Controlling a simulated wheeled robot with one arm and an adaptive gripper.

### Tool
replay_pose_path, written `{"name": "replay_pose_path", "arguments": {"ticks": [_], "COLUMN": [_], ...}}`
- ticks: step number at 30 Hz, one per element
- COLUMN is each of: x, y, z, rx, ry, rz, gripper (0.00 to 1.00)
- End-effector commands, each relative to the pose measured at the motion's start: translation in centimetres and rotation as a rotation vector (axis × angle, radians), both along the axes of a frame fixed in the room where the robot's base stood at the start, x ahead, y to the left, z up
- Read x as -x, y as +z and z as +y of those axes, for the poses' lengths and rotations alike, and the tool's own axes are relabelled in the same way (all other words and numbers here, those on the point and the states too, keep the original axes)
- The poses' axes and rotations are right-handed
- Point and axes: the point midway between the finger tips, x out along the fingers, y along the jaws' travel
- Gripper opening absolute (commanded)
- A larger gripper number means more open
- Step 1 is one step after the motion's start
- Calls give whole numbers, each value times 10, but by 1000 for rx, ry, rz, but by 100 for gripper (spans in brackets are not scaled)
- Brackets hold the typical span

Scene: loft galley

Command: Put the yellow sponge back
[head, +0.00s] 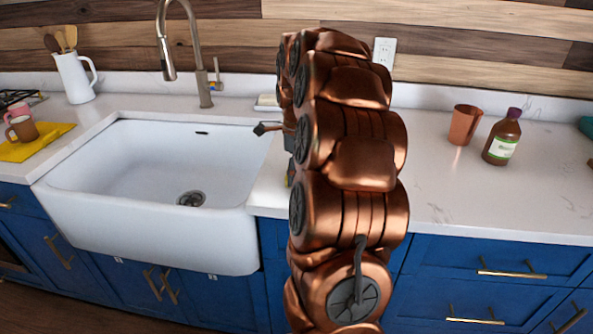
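My copper arm rises through the middle of the view and hides the counter behind it. Only a dark tip of my gripper (266,128) shows at the arm's left side, above the counter by the sink's right edge. Whether it is open or shut, or holds anything, is hidden. No yellow sponge is clearly visible. A small pale dish (268,103) sits on the counter against the backsplash, right of the faucet, partly behind my arm.
A white sink (150,225) lies left, with a faucet (205,85) behind it. A yellow cloth (50,133) with mugs and a white utensil pitcher (74,78) stand far left. A copper cup (464,124) and brown bottle (502,138) stand right. The right front counter is clear.

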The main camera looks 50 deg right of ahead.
Motion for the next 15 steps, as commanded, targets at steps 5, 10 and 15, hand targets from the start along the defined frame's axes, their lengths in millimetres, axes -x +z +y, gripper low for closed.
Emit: {"name": "replay_pose_path", "arguments": {"ticks": [5,10,15], "x": [-1,-1,-1], "y": [19,43,64], "z": [-2,-1,-1], "rx": [6,5,3], "ry": [0,-1,0], "rz": [-5,-5,-4], "gripper": [100,100,100]}}
